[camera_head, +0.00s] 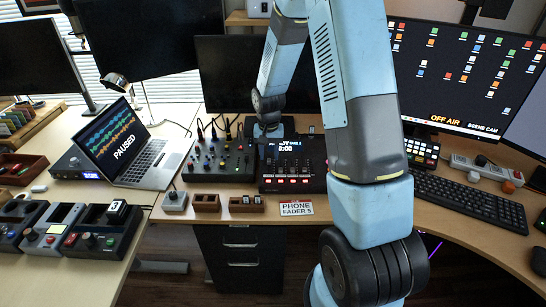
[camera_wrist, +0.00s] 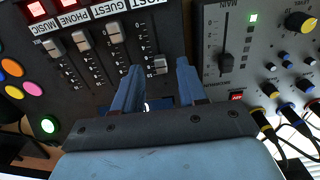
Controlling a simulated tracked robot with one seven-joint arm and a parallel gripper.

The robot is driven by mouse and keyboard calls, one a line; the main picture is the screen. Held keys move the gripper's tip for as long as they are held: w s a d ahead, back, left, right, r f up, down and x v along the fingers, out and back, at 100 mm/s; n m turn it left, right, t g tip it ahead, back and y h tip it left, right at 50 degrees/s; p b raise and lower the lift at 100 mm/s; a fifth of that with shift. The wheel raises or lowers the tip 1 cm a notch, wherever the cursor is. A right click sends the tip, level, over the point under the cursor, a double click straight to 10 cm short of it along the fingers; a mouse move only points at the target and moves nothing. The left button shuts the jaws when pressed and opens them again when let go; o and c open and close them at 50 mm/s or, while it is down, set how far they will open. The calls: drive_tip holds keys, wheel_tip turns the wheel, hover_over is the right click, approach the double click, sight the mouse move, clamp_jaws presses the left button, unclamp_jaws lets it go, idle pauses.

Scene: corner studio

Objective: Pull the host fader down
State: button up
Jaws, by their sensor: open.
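My gripper (camera_wrist: 158,70) is open, with one blue finger on each side of the cap. The fingers hold nothing, and I cannot tell whether either touches the cap. The black mixer (camera_head: 293,180) carrying the faders is in the middle of the desk. In the head view my arm hides part of it, and the host fader is not clear there.
The guest (camera_wrist: 116,33), phone (camera_wrist: 83,41) and music (camera_wrist: 53,46) faders lie left of my fingers. The main fader (camera_wrist: 226,62) is to the right, near plugged cables. A laptop (camera_head: 135,150), a grey control box (camera_head: 219,160) and a keyboard (camera_head: 470,201) stand around the mixer.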

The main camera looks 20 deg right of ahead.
sight(269, 161)
drive_tip(key=shift+f, duration=1.05)
clamp_jaws()
drive_tip(key=shift+d, duration=0.1)
